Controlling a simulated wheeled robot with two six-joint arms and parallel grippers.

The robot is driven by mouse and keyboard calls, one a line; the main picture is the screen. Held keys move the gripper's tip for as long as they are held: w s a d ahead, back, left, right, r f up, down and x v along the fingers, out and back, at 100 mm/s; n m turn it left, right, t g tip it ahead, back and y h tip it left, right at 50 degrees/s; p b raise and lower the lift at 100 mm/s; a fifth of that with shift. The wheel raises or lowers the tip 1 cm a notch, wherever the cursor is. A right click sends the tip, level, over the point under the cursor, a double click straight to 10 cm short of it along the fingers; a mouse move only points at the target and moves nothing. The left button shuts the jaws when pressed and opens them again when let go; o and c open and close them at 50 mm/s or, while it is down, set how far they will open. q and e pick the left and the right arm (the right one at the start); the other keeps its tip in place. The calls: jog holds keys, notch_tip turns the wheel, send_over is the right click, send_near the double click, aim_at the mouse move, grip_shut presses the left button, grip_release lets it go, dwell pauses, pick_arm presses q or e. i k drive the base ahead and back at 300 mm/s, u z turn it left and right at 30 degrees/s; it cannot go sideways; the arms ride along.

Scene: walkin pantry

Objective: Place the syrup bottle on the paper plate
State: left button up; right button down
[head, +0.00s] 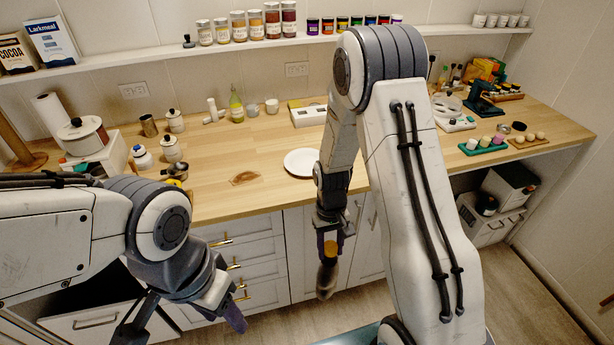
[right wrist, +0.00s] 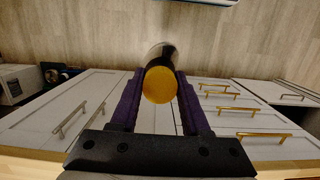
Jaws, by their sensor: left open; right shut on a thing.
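The syrup bottle (head: 327,275), dark with a yellow cap, is held in my right gripper (head: 330,243), in front of the cabinets and below the counter's front edge. In the right wrist view, the round yellow cap (right wrist: 160,85) sits between the purple fingers of the right gripper, with the dark body beyond it. The white paper plate (head: 301,162) lies on the counter near its front edge, above and left of the bottle in the head view. Its right edge is close to my right arm. My left gripper (head: 182,318) is open and empty at the lower left.
The wooden counter (head: 215,165) has free room around the plate, with a brown patch (head: 243,178) to its left. A green bottle (head: 236,105) and cups stand behind. A white pot (head: 83,137) is far left. Cabinets with brass handles (head: 221,242) are below.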

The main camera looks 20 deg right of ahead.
aim_at(306, 164)
jog(key=u, duration=0.05)
jog(key=k, duration=0.1)
jog(key=z, duration=1.35)
jog(key=i, duration=0.6)
jog(key=u, duration=1.2)
